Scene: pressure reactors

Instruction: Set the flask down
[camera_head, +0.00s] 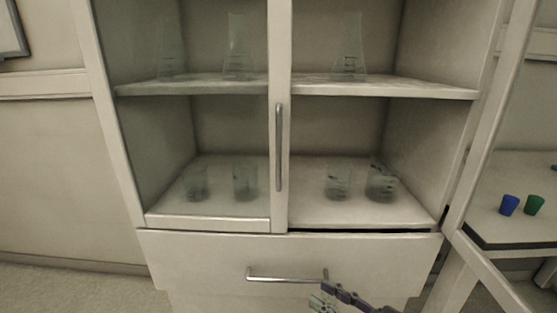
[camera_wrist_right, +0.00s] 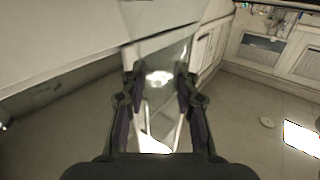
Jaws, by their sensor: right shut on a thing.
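My right gripper (camera_head: 330,296) is low in front of the drawer at the bottom of the head view. It is shut on a clear glass flask (camera_wrist_right: 158,78), which shows between the fingers (camera_wrist_right: 159,92) in the right wrist view. The glass is see-through, so its outline and tilt are hard to read. The cabinet's upper shelf (camera_head: 420,90) holds a conical flask (camera_head: 350,55) on the right side and two more (camera_head: 238,55) on the left. My left gripper is not in view.
The right side of the cabinet is open, its door (camera_head: 492,110) swung out to the right. The left side has a closed glass door with a handle (camera_head: 279,148). Several beakers (camera_head: 338,183) stand on the lower shelf. The upper right shelf has free room beside its flask. A drawer handle (camera_head: 285,276) sticks out below.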

